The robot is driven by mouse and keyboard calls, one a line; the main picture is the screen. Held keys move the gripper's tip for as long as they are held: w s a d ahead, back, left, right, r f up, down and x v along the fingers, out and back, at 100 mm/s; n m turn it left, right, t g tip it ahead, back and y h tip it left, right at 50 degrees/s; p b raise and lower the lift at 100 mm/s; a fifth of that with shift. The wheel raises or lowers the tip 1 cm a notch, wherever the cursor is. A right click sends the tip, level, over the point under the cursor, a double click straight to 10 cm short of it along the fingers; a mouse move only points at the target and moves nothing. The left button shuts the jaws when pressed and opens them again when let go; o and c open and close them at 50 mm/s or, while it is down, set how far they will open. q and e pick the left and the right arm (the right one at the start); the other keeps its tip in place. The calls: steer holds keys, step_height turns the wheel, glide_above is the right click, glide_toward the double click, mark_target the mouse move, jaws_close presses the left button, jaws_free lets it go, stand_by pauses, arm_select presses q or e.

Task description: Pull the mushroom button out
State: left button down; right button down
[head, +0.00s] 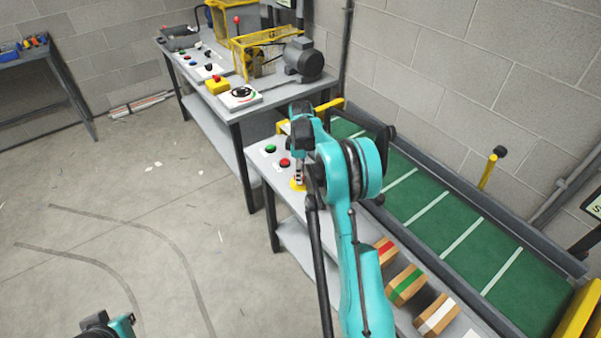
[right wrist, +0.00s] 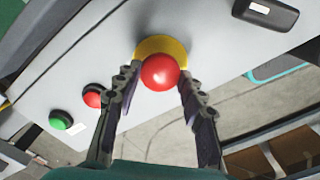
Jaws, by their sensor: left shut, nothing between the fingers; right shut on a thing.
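The mushroom button (right wrist: 160,72) has a round red head over a yellow disc (right wrist: 165,45) on a light grey panel. In the head view the yellow disc (head: 297,186) shows at the panel edge, and my arm hides most of the button. My right gripper (right wrist: 159,76) is shut on the red head, one finger at each side. I cannot tell how far the head stands out from its disc. My left gripper (head: 108,326) is shut and empty, low at the left of the head view, far from the button.
A flat red button (right wrist: 92,97) and a green button (right wrist: 60,120) sit beside it on the panel. A green conveyor (head: 440,220) runs behind. Striped boxes (head: 405,284) lie at the right. Another bench (head: 265,97) stands further back. The floor at left is largely clear.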

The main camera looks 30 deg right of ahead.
steer(key=c, duration=0.9)
jaws_free()
steer(key=shift+o, duration=0.2)
steer(key=shift+r, duration=0.1)
step_height(320, 180, up, 12)
